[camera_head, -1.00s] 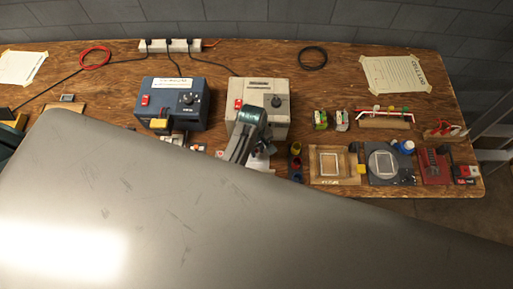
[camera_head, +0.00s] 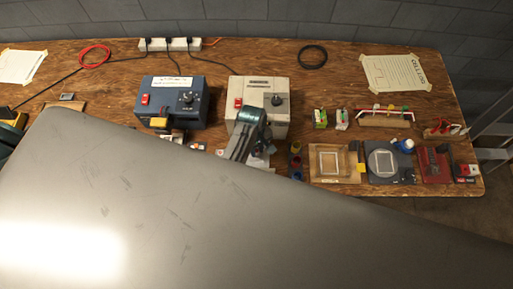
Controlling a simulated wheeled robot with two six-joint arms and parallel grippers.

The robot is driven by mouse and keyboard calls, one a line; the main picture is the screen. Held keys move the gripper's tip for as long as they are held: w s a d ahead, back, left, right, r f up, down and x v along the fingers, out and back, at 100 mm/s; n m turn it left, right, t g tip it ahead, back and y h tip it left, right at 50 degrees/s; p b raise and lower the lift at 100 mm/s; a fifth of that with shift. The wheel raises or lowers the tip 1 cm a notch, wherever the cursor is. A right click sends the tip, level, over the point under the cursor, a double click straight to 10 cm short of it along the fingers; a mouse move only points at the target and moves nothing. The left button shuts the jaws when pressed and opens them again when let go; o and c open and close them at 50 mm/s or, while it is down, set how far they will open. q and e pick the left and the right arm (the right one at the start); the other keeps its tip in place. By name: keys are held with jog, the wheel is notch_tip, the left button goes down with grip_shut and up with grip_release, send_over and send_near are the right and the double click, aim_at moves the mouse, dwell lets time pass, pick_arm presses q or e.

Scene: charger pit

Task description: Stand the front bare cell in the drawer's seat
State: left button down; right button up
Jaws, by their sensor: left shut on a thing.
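My left gripper (camera_head: 238,153) points down in front of the pale grey charger box (camera_head: 260,88). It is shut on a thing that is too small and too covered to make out. A light-coloured part (camera_head: 259,160), possibly the drawer, shows just beside the fingers at the box's front. The seat in it cannot be made out. I cannot tell which thing is the front bare cell.
A blue charger box (camera_head: 172,99) stands left of the grey one. To the right are a wooden frame (camera_head: 349,165), a round grey plate (camera_head: 382,163) and a red block (camera_head: 433,165). A large grey surface close to the camera hides the bench's front.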

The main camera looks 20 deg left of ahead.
pick_arm(q)
jog(key=shift+f, duration=0.3)
dwell(0.6)
jog(key=c, duration=1.2)
grip_release()
jog(key=shift+r, duration=3.5)
